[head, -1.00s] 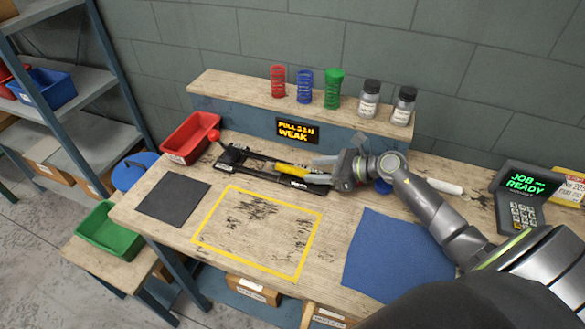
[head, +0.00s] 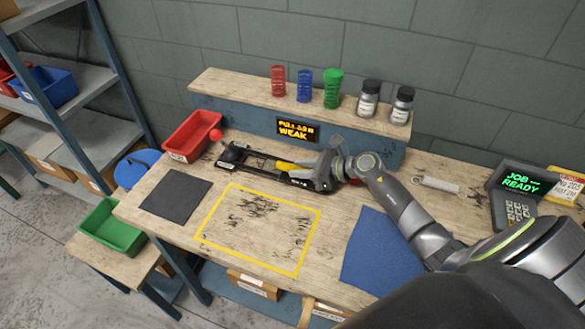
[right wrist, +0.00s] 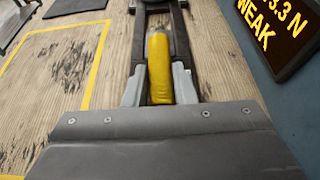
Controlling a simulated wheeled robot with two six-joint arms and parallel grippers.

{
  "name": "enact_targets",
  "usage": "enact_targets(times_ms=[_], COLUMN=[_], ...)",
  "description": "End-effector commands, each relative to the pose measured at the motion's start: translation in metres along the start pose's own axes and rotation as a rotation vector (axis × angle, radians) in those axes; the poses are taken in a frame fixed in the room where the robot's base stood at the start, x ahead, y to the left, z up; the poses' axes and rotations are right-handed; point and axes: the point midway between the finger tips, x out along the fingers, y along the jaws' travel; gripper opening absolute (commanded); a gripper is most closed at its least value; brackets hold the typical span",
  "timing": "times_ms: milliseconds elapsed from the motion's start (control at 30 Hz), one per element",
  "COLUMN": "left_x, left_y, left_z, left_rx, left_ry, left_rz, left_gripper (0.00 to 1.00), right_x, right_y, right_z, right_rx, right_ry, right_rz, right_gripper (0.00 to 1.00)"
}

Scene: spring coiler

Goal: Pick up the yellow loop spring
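The yellow piece (head: 286,166), which I take for the loop spring, lies in the black rig (head: 255,173) at the back of the bench. It looks smooth, and I cannot make out single coils. My right gripper (head: 308,175) is at its right end. In the right wrist view the yellow piece (right wrist: 160,68) lies between the two grey fingers of my right gripper (right wrist: 158,86), close to both. I cannot tell whether they press on it. Its near end is hidden by the gripper. My left gripper is not in view.
A display (head: 297,129) reading WEAK stands behind the rig; the right wrist view shows 3.3 N (right wrist: 285,25). A red bin (head: 192,138) is left of the rig. Red, blue and green springs (head: 305,86) and two jars stand on the ledge. The yellow-outlined area (head: 255,230) is clear.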

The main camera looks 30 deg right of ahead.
Motion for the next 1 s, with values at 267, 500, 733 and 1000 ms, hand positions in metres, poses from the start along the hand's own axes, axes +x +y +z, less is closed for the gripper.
enact_targets(times_ms=[267,500,733,1000], left_x=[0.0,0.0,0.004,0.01], left_y=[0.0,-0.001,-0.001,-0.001], left_z=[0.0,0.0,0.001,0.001], left_rx=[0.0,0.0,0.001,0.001], left_ry=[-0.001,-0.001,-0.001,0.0], left_rz=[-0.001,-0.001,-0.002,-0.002], left_gripper=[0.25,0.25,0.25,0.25], right_x=[0.0,-0.002,-0.016,-0.034], right_y=[0.0,0.0,-0.001,-0.001], right_z=[0.0,0.005,0.038,0.081], right_rx=[0.0,-0.004,-0.009,-0.005], right_ry=[0.0,-0.001,-0.002,-0.001], right_rz=[0.0,0.0,-0.001,0.0], right_gripper=[0.0,0.0,0.0,0.0])
